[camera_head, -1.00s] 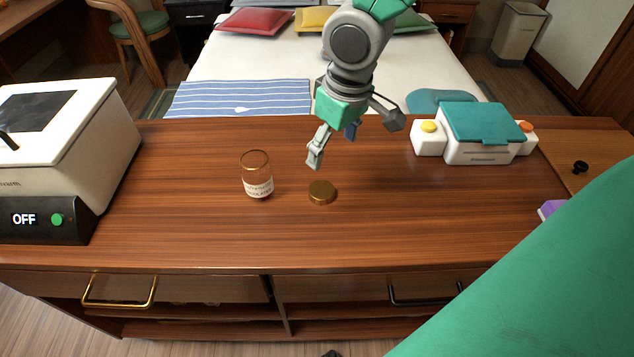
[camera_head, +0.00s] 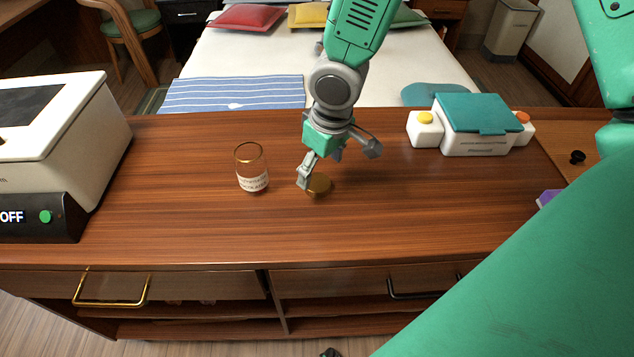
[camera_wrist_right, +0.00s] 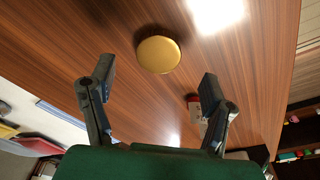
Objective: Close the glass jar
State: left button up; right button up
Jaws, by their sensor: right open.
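The glass jar (camera_head: 251,168) stands upright and open on the wooden counter, with a gold rim and a white label. Its gold lid (camera_head: 319,185) lies flat on the counter to the right of the jar, partly hidden by my right gripper. My right gripper (camera_head: 338,168) is open and empty, low over the counter at the lid. In the right wrist view the lid (camera_wrist_right: 158,54) lies ahead of the spread fingers (camera_wrist_right: 155,82), not between them. Part of the jar (camera_wrist_right: 196,108) shows beside one finger there. My left gripper is not in view.
A white appliance (camera_head: 60,150) with an OFF display stands at the left. A white box with a teal lid (camera_head: 478,128) stands at the back right. The counter front (camera_head: 250,235) is clear. A bed (camera_head: 270,60) lies behind.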

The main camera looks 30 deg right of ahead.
aim_at(317, 182)
jog(key=f, duration=0.2)
jog(key=w+f+b, duration=0.1)
jog(key=f, duration=0.2)
jog(key=shift+f, duration=0.1)
jog(key=c, duration=1)
notch_tip(317, 182, up, 10)
jog(key=shift+r+p, duration=0.1)
jog(key=shift+p, duration=0.95)
